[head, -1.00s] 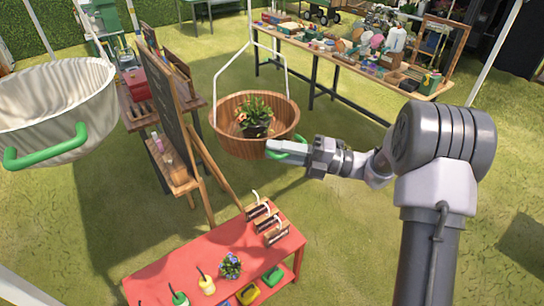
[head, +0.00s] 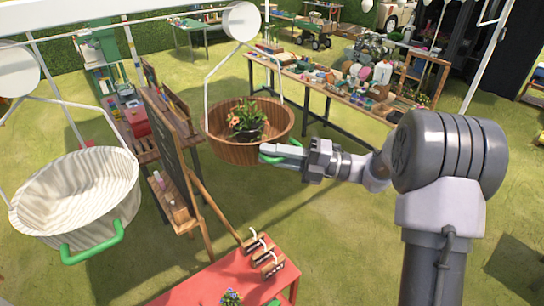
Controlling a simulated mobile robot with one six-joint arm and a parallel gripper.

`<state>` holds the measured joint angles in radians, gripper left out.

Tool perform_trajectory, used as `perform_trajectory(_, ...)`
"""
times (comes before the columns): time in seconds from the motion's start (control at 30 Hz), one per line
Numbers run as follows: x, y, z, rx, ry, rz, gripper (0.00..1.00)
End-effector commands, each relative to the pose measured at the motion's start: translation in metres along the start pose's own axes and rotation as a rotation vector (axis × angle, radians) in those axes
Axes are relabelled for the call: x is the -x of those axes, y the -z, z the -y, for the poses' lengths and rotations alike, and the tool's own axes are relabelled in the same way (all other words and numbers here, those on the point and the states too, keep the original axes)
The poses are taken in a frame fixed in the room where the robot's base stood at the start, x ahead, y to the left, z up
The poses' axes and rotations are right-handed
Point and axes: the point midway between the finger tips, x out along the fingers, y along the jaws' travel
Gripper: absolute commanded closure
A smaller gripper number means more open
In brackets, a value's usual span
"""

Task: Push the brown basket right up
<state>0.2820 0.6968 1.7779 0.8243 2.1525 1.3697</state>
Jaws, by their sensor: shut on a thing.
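The brown basket (head: 222,149) is a round wooden tub hanging by a white wire frame below a white pulley wheel (head: 241,21). A potted plant with orange flowers (head: 247,121) sits inside it. A green handle (head: 270,158) sticks out at the basket's front right. My gripper (head: 277,151) is at that handle, shut on it, coming from the right. The fingertips hide part of the handle. A white ribbed basket (head: 80,190) with a green handle (head: 92,244) hangs at the left, lower than the brown one.
A red table (head: 235,280) with small wooden caddies (head: 262,254) stands at the front. A chalkboard easel (head: 166,135) stands between the two baskets. A long cluttered table (head: 340,80) stands behind. Open grass lies below the brown basket.

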Motion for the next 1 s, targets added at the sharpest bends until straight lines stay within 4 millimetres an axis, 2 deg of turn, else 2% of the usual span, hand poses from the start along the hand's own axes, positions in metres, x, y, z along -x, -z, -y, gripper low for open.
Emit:
perform_trajectory(0.1, -0.0008, -0.0018, -0.0082, 0.0, -0.005, 0.003, 1.0)
perform_trajectory(0.5, -0.0014, -0.0035, -0.013, 0.007, -0.009, 0.005, 1.0)
perform_trajectory(0.53, -0.0014, -0.0036, -0.0131, 0.008, -0.008, 0.005, 0.79)
perform_trajectory(0.6, -0.0014, -0.0037, -0.013, 0.008, -0.008, 0.005, 0.66)
perform_trajectory(1.0, -0.001, -0.0017, -0.0087, 0.002, -0.003, 0.002, 0.66)
